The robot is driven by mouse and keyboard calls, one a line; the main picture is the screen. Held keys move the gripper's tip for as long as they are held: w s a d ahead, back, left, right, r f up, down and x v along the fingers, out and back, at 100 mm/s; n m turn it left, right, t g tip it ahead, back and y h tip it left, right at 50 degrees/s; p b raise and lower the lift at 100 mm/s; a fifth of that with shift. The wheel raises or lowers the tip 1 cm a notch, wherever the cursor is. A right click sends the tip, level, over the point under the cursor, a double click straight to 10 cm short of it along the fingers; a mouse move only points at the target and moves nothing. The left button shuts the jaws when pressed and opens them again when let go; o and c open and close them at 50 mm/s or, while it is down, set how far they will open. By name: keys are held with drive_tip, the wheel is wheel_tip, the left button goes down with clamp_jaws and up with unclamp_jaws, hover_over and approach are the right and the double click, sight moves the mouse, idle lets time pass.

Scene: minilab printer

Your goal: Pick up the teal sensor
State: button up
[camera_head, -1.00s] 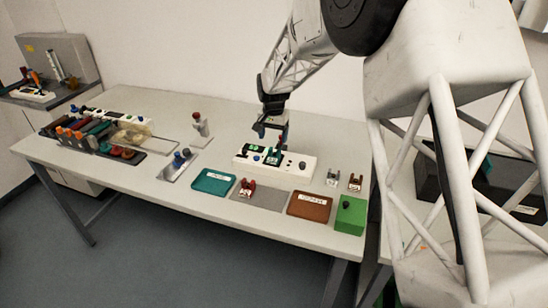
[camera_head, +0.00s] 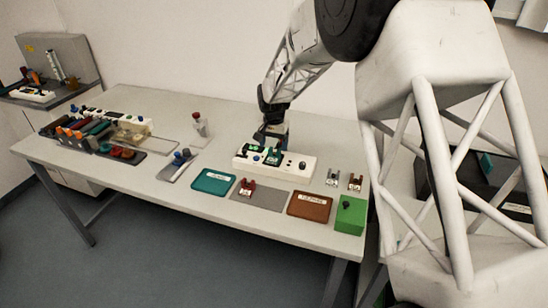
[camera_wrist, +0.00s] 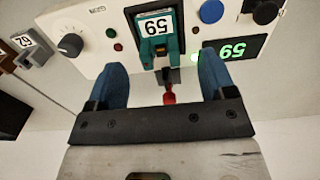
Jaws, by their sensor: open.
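The teal sensor (camera_head: 271,157) sits in the white panel box on the table. In the wrist view the teal sensor (camera_wrist: 158,33) carries a white number label and is seated in a dark slot, with a red tip on its near side. My gripper (camera_head: 270,140) is above and behind the box in the head view. In the wrist view my gripper (camera_wrist: 162,80) is open, its two blue fingertips spread to either side of the sensor's line and short of its body. The gap between the fingers holds nothing gripped.
The white panel box (camera_head: 295,166) has a knob, buttons and a green display (camera_wrist: 232,48). In front lie a teal tray (camera_head: 205,186), a grey mat (camera_head: 265,200) with a red part, a brown tray (camera_head: 310,212) and a green box (camera_head: 350,216). Two small sensors (camera_head: 334,177) (camera_head: 355,182) stand right.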

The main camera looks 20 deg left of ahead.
sight(274, 157)
drive_tip(key=shift+f, duration=2.2)
drive_tip(key=c, duration=1)
drive_tip(key=shift+r, duration=0.7)
wheel_tip(274, 157, up, 2)
drive_tip(key=shift+r, duration=0.1)
drive_tip(key=s+d+r, duration=0.1)
drive_tip(key=s+d, duration=0.7)
drive_tip(key=s, duration=0.5)
drive_tip(key=shift+s+d+r, duration=0.2)
drive_tip(key=shift+s, duration=0.15)
drive_tip(key=shift+r, duration=0.1)
drive_tip(key=shift+r, duration=0.9)
